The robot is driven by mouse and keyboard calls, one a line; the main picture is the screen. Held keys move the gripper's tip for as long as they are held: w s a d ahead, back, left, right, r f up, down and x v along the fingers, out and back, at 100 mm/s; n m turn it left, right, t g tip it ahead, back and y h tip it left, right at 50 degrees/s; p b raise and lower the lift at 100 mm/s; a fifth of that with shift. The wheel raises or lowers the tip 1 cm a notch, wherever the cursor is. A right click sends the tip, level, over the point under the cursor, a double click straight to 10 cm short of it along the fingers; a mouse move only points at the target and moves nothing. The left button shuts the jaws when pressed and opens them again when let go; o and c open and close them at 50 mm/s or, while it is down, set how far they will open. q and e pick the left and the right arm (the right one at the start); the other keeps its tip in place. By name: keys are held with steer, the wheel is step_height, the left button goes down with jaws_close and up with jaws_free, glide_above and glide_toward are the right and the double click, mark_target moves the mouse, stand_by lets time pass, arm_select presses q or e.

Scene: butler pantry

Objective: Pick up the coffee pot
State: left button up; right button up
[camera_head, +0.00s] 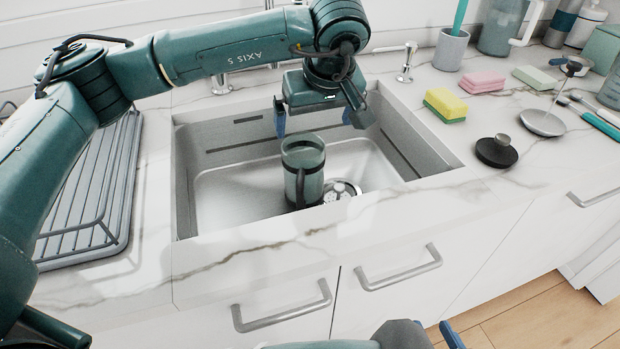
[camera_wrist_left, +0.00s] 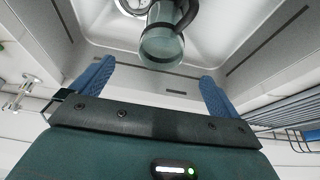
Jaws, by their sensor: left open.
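The coffee pot (camera_head: 303,172) is a greenish, see-through cylinder with a dark handle facing the front. It stands upright in the sink, beside the drain. My left gripper (camera_head: 321,122) is open above and behind the pot, with its blue fingers apart and nothing between them. In the left wrist view the pot (camera_wrist_left: 162,38) shows beyond the gap between the blue fingers (camera_wrist_left: 155,85), apart from them.
The sink (camera_head: 230,205) has raised walls around the pot. A wire drying rack (camera_head: 90,190) lies left of it. On the right counter are a yellow-green sponge (camera_head: 445,104), pink sponges (camera_head: 482,82), a black knobbed lid (camera_head: 497,151) and a metal plunger (camera_head: 543,122).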

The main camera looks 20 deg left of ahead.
arm_select(q)
glide_toward(305, 154)
steer(key=s, duration=0.3)
steer(key=x, duration=0.5)
steer(key=shift+f, duration=0.45)
steer(key=shift+d, duration=0.1)
steer(key=c, duration=2.1)
steer(key=shift+r, duration=0.15)
